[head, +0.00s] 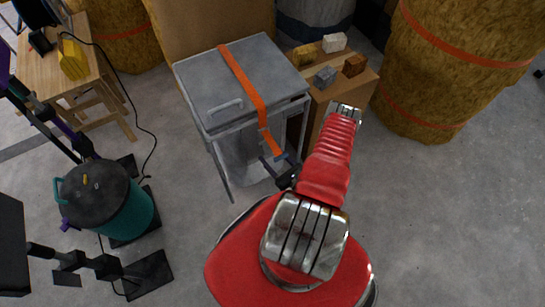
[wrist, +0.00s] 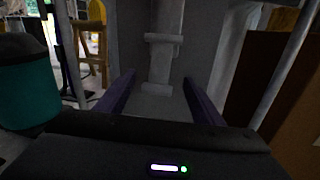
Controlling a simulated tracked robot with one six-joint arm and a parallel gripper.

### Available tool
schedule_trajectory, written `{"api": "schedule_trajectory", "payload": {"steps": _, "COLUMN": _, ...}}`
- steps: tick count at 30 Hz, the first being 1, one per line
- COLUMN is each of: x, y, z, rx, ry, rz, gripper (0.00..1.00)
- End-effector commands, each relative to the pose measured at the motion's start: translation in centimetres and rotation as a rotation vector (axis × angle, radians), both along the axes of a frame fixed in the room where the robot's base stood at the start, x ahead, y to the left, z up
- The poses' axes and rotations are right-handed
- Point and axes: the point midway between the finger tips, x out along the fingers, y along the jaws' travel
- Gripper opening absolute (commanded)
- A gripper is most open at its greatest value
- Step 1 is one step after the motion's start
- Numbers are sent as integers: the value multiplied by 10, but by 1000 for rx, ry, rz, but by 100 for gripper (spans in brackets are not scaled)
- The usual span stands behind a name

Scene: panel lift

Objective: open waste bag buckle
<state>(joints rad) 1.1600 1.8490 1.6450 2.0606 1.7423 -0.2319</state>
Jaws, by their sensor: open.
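A grey lidded waste container (head: 208,88) stands in the head view, with a grey front that looks like a hanging bag. An orange strap (head: 243,80) runs over its lid and down the front. The strap's lower end (head: 270,141), where a buckle would sit, is too small to make out clearly. My gripper (head: 276,161) is at the front, just below that end. In the wrist view my gripper (wrist: 158,80) is open, with two purple fingers apart. A grey vertical piece with a crossband (wrist: 163,38) shows ahead between them; I cannot tell whether it is the buckle.
A wooden crate (head: 331,88) with several small blocks on top stands right of the container. A teal pot (head: 122,210) and a wooden bench (head: 57,72) are at the left. The floor at right is clear.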

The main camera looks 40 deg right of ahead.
Motion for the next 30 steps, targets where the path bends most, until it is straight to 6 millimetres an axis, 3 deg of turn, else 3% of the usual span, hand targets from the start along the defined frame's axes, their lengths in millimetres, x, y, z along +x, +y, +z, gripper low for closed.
{"api": "schedule_trajectory", "payload": {"steps": 6, "x": 0, "y": 0, "z": 0, "rx": 0, "ry": 0, "rz": 0, "gripper": 60}}
{"api": "schedule_trajectory", "payload": {"steps": 27, "x": 0, "y": -2, "z": 0, "rx": -2, "ry": 2, "rz": -5, "gripper": 11}}
{"api": "schedule_trajectory", "payload": {"steps": 30, "x": -1, "y": -3, "z": 0, "rx": -3, "ry": 2, "rz": -6, "gripper": 9}}
